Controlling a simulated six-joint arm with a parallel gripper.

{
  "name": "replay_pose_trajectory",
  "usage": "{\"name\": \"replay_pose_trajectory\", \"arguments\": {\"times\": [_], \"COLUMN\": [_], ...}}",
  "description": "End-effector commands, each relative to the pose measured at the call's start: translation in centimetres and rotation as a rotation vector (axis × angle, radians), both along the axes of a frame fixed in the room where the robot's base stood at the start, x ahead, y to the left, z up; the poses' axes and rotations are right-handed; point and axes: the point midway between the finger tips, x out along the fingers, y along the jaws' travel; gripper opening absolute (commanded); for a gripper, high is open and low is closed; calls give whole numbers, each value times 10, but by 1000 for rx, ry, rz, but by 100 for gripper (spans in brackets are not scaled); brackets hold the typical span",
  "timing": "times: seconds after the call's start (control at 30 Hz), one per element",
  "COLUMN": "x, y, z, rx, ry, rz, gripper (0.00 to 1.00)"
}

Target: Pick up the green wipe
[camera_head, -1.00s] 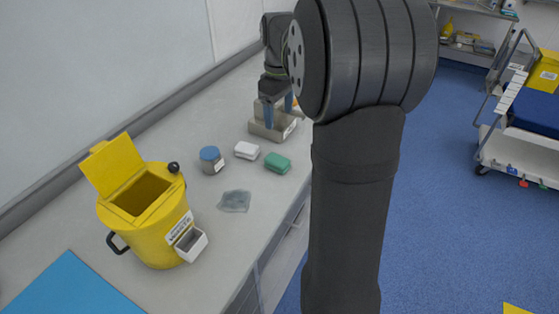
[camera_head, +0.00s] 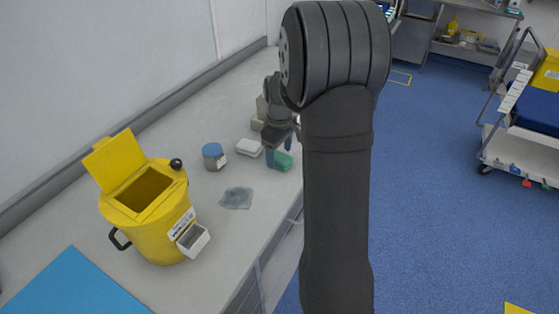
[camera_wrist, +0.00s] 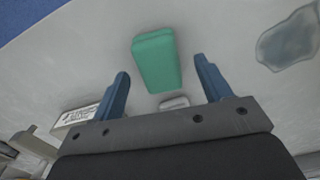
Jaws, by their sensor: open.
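The green wipe (camera_head: 283,162) is a small green block lying on the grey counter in the head view. In the wrist view the green wipe (camera_wrist: 156,58) shows beyond and between the two blue fingers, nothing touching it. My gripper (camera_head: 279,155) is over the counter right at the wipe, pointing down. In the wrist view my gripper (camera_wrist: 163,80) is open and empty, its fingers spread wider than the wipe. In the head view one finger partly hides the wipe's left side.
A white block (camera_head: 248,147) and a blue-lidded jar (camera_head: 213,157) stand left of the wipe. A beige holder (camera_head: 258,118) is behind my gripper. The counter's edge is close on the right.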

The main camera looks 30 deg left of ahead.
Motion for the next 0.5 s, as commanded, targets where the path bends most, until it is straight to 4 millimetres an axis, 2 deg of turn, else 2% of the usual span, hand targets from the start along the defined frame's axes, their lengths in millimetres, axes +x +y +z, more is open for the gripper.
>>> {"name": "replay_pose_trajectory", "arguments": {"times": [0.1,0.33,0.5], "x": [0,0,0], "y": [0,0,0], "z": [-8,-8,-8], "rx": [1,1,1], "ry": [-1,-1,-1], "rz": [-1,-1,-1], "gripper": [71,69,36]}}
